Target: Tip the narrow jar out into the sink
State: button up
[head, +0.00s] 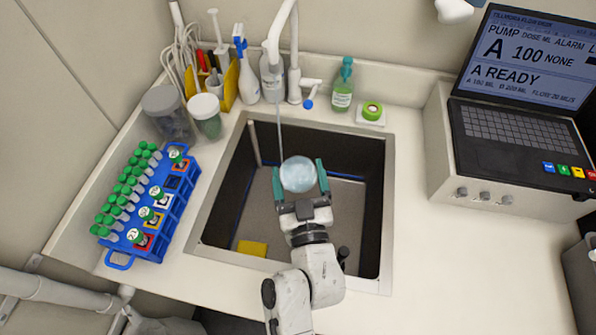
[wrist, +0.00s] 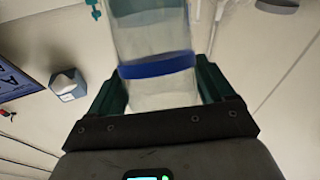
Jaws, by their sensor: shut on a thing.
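My gripper (head: 300,180) is over the sink (head: 210,220), its two green fingers shut on the narrow jar (head: 298,174). In the head view the jar shows as a pale, glassy round end between the fingers; I cannot tell whether this is its mouth or its base. In the wrist view the jar (wrist: 152,35) is clear with a blue band (wrist: 157,65) around it, and stands out beyond the fingers. Its far end is cut off by the top of the picture. I see no clear liquid level in it.
The tap (head: 283,45) rises behind the sink, with a thin pale line hanging down left of the jar. A yellow sponge (head: 252,248) lies in the sink. A blue tube rack (head: 168,215) stands left, a pump console (head: 500,150) right. Bottles stand behind.

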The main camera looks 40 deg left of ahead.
aim_at(291, 187)
jog(key=shift+s+a+f+n+g, duration=0.1)
jog(key=shift+s+a+n+g, duration=0.1)
jog(key=shift+n, duration=0.75)
jog(key=shift+s+a+f+n+g, duration=0.1)
jog(key=shift+s+n, duration=0.05)
jog(key=shift+n, duration=0.8)
jog(key=shift+s+a+n, duration=0.15)
jog(key=shift+n, duration=1.05)
